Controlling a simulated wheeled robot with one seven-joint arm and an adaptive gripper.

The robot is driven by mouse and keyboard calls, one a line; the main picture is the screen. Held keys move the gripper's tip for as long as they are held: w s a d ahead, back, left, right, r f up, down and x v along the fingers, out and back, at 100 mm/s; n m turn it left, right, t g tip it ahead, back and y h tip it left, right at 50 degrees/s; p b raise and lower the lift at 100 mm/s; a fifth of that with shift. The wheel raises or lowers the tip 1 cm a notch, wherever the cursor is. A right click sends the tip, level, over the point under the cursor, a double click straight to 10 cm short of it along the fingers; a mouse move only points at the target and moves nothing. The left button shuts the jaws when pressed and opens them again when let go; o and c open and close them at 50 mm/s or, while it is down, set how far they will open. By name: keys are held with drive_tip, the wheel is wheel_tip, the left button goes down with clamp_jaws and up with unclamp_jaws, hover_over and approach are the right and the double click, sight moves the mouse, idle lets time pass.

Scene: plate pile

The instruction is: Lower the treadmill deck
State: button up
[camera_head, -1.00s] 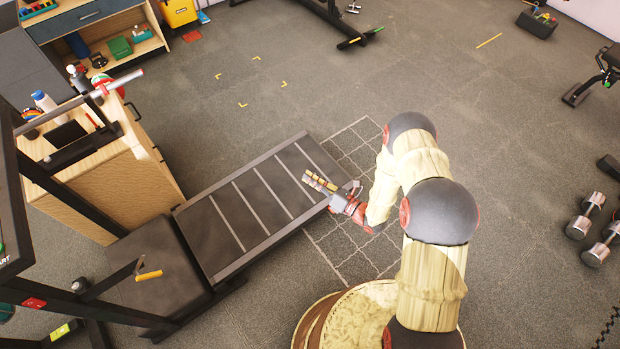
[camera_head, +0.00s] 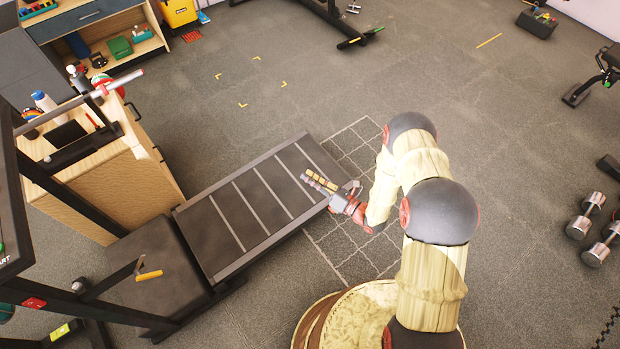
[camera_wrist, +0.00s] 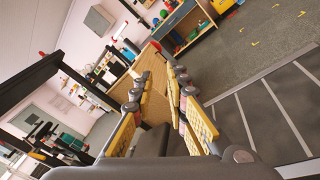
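The treadmill deck (camera_head: 258,205) is a dark grey slab with pale cross stripes, running from the motor housing (camera_head: 160,265) to the upper right. I cannot tell its exact tilt or whether its far end touches the floor. Its striped surface also shows at the lower right of the wrist view (camera_wrist: 270,115). A yellow-handled lever (camera_head: 149,275) is by the housing. My gripper (camera_head: 307,178) appears over the right end of the deck, its fingers pointing left. In the wrist view my gripper (camera_wrist: 160,78) has a gap between its yellow-padded fingers, with nothing held.
The treadmill's black upright frame (camera_head: 60,180) stands at left, beside a wooden cabinet (camera_head: 120,180) with bottles on top. A grid marking (camera_head: 350,150) lies on the floor by the deck's right end. Dumbbells (camera_head: 586,214) lie at far right. The middle floor is clear.

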drive_tip(key=o, duration=0.3)
drive_tip(key=v, duration=1.2)
